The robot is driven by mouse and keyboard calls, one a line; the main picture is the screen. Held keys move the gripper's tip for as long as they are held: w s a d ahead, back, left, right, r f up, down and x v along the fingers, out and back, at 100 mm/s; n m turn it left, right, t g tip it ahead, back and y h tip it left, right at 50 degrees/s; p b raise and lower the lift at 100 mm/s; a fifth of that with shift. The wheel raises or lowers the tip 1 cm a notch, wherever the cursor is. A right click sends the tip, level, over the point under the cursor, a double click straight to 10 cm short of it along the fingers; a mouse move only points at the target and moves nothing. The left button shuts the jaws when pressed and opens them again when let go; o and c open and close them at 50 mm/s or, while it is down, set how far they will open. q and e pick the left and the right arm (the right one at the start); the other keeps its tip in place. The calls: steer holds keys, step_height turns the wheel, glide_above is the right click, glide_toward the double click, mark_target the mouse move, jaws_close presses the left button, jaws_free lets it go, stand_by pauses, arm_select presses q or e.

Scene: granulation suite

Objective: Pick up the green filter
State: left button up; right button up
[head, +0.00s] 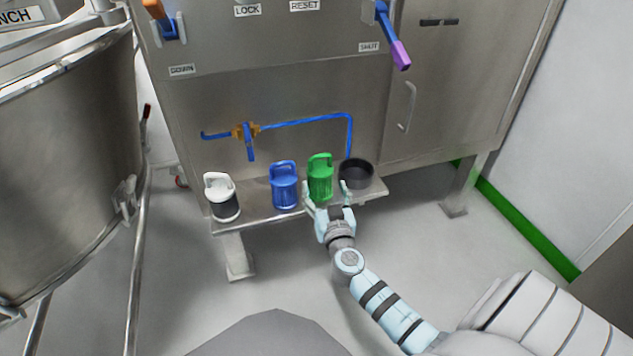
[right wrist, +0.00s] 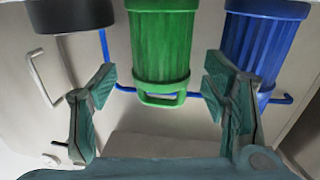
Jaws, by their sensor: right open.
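The green filter (head: 320,176) stands upright on a metal shelf (head: 240,219), its loop handle on top. In the right wrist view the green filter (right wrist: 160,45) appears upside down, handle toward the bottom of the picture. My right gripper (head: 327,197) is at the front of the filter. In the right wrist view the right gripper (right wrist: 158,82) is open, with one finger on each side of the filter's handle end in the picture. Gaps show between the fingers and the filter, so it is not held. My left gripper is not in view.
A blue filter (head: 285,186) stands close left of the green one, a white-and-black one (head: 221,197) farther left. A dark round cup (head: 356,173) is close on the right. A blue pipe (head: 305,121) with a valve runs behind. The floor in front is clear.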

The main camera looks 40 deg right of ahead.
mark_target(320, 176)
steer(key=x, duration=0.5)
steer(key=shift+w+d+b, duration=0.1)
steer(key=shift+w+b, duration=0.3)
steer(key=shift+r, duration=0.1)
steer(key=c, duration=1.1)
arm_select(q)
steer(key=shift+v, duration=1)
arm_select(e)
steer(key=shift+o, duration=0.2)
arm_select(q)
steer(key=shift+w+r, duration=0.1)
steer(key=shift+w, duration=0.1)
arm_select(e)
steer(key=shift+s+r, duration=0.1)
